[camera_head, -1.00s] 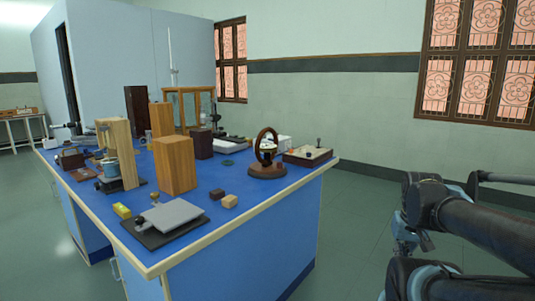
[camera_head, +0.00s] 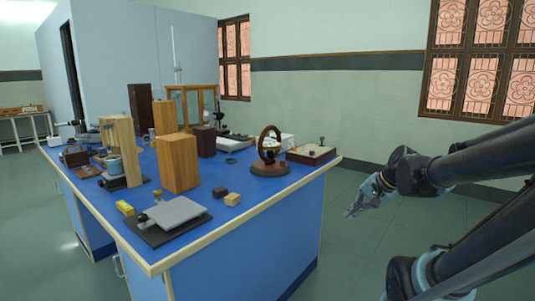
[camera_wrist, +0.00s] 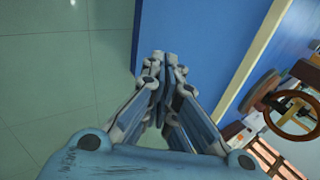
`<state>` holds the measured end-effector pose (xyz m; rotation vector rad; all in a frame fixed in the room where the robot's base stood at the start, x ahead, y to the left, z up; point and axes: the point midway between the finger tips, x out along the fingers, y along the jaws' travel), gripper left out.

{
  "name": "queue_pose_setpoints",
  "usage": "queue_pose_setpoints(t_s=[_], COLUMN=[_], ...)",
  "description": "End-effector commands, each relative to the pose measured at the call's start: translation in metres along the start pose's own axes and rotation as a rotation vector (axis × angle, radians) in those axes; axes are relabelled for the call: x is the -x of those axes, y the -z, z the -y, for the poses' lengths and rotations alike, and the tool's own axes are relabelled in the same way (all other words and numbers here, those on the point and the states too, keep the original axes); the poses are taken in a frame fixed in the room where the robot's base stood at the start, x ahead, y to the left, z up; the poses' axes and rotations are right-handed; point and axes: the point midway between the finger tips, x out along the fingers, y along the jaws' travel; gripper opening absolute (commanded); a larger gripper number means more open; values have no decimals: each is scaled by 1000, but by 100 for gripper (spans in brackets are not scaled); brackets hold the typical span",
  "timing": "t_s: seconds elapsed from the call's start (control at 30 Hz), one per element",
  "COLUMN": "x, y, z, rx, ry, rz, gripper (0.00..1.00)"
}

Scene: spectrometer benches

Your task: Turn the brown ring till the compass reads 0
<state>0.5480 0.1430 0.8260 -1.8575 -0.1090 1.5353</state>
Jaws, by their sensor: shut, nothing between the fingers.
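The brown ring (camera_head: 260,145) stands upright on a round brown base (camera_head: 270,169) near the right edge of the blue bench top. The compass at the ring is too small to read. The ring also shows at the right edge of the wrist view (camera_wrist: 272,122), partly cut off. My gripper (camera_head: 348,213) is off the bench to its right, over the floor, apart from the ring. In the wrist view its fingertips (camera_wrist: 163,55) are together with nothing between them.
A shallow box (camera_head: 311,154) stands right of the ring. A tall wooden block (camera_head: 178,163) and a small tan block (camera_head: 233,199) stand to its left. The bench's pale edge (camera_head: 250,213) lies between my gripper and the ring. The floor around my gripper is clear.

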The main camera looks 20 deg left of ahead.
Motion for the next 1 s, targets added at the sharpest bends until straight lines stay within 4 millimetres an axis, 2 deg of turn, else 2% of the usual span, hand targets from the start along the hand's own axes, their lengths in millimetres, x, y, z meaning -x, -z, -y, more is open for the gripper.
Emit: queue_pose_setpoints(t_s=[0.1, 0.5, 0.8, 1.0], x=[-10, -40, -63, -78], y=[9, 35, 55, 66], z=[43, 175, 254, 291], rx=[-129, -621, -1010, -1236], ry=[107, 415, 566, 615], rz=[42, 281, 553, 739], gripper=[0, 0, 0, 0])
